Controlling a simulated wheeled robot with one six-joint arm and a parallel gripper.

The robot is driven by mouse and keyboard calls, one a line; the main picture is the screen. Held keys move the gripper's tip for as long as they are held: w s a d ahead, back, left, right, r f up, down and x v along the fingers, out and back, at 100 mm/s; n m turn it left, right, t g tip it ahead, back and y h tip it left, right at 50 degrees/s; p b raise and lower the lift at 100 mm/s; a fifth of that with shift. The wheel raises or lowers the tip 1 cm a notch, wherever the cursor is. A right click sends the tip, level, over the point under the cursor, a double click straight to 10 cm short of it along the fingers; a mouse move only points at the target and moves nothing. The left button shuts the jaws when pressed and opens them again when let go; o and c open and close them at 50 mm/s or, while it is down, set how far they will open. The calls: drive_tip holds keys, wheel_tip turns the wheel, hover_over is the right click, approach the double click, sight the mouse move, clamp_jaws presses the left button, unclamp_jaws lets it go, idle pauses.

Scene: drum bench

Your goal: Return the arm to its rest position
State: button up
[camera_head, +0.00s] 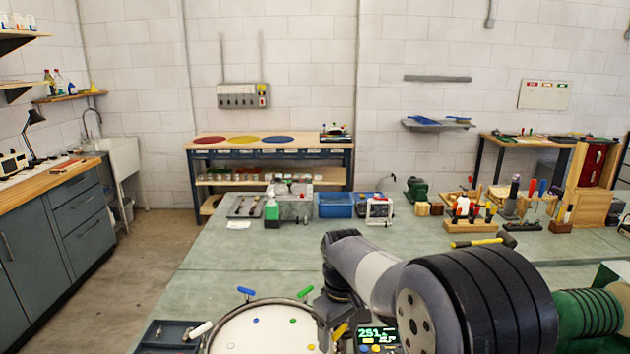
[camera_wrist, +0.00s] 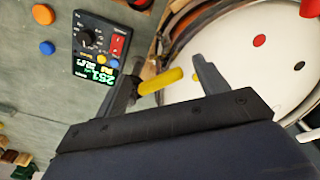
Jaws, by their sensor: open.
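My arm (camera_head: 370,272) reaches over the green bench, low above the drum's right side. My gripper (camera_wrist: 163,78) is open in the wrist view, its two dark fingers spread apart. A yellow handle (camera_wrist: 160,82) shows between the fingers in that view, near the drum's rim; I cannot tell whether a finger touches it. A yellow handle also shows in the head view (camera_head: 340,331). The drum (camera_head: 262,331) has a white head with coloured dots and coloured handles round its rim; it also shows in the wrist view (camera_wrist: 228,38). The fingertips are hard to make out in the head view.
A meter with a lit display (camera_wrist: 100,52) lies beside the drum. A dark tray (camera_head: 168,336) is at the drum's left. A blue bin (camera_head: 336,205), a green-labelled bottle (camera_head: 271,208) and tool racks (camera_head: 470,224) stand farther back. The bench's left middle (camera_head: 240,262) is clear.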

drive_tip(key=m+b, duration=0.1)
drive_tip(key=m, duration=0.5)
drive_tip(key=shift+b, duration=0.4)
wheel_tip(320, 180, up, 11)
drive_tip(key=s+a, duration=0.1)
drive_tip(key=s, duration=0.1)
drive_tip(key=shift+m, duration=0.3)
drive_tip(key=shift+a, duration=0.1)
